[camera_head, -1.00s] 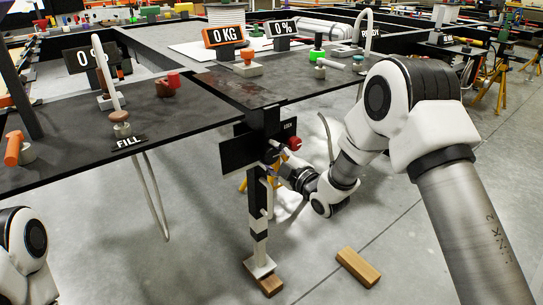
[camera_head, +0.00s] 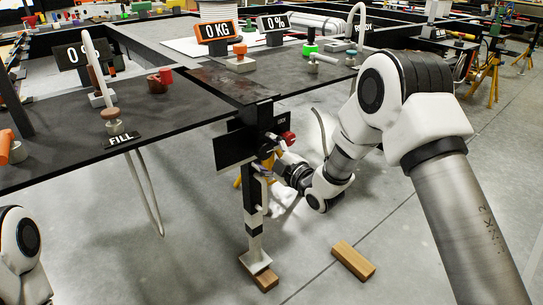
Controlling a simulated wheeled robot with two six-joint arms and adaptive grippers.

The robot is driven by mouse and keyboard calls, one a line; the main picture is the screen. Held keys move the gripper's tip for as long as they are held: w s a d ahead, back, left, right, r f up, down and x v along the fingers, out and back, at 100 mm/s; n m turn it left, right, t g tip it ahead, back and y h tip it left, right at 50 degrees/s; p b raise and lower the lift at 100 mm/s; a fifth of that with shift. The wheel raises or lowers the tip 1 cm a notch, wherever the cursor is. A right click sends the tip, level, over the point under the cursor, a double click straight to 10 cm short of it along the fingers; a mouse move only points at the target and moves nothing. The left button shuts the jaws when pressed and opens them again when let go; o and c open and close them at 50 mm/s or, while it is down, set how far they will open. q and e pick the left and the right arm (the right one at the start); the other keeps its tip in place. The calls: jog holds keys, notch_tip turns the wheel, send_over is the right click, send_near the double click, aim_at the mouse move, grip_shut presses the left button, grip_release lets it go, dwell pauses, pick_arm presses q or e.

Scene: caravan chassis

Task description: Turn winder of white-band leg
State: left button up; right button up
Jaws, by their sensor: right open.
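The white-band leg (camera_head: 254,242) stands below the near corner of the dark chassis frame, with white bands and a white foot on a wooden block (camera_head: 265,279). A red knob (camera_head: 288,138) sits near its top, beside a black panel (camera_head: 234,149). My right gripper (camera_head: 272,162) is at the upper part of the leg, just below the red knob, with its jaws open. Its fingertips are small and partly hidden against the leg, so I cannot tell whether they touch the winder. My left gripper is out of view; only a white part of my left arm shows at the lower left.
A loose wooden block (camera_head: 353,260) lies on the floor right of the leg. The frame top (camera_head: 190,108) overhangs the leg, with a FILL label (camera_head: 122,140) and a hanging hose (camera_head: 150,195).

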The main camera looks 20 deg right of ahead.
jog(key=v, duration=1.1)
jog(key=shift+s, duration=0.35)
jog(key=shift+d, duration=0.1)
jog(key=s+a+f+m+g+h, duration=0.2)
jog(key=s+f+g, duration=0.3)
jog(key=s+f, duration=0.7)
jog(key=s+a+f+m+g+h, duration=0.15)
jog(key=s+f+g, duration=0.35)
jog(key=f, duration=1.2)
jog(key=s+d+f+m+g+h, duration=0.1)
jog(key=s+d+f+m+g, duration=0.1)
jog(key=s+m+g, duration=0.5)
jog(key=s+d+f+m+h, duration=0.25)
jog(key=s+m, duration=0.35)
jog(key=s, duration=0.4)
notch_tip(320, 180, up, 35)
jog(key=p, duration=3.5)
jog(key=shift+w+a+f+n+y+p, duration=0.15)
jog(key=shift+a+n+y+p, duration=0.15)
jog(key=shift+n+y, duration=0.1)
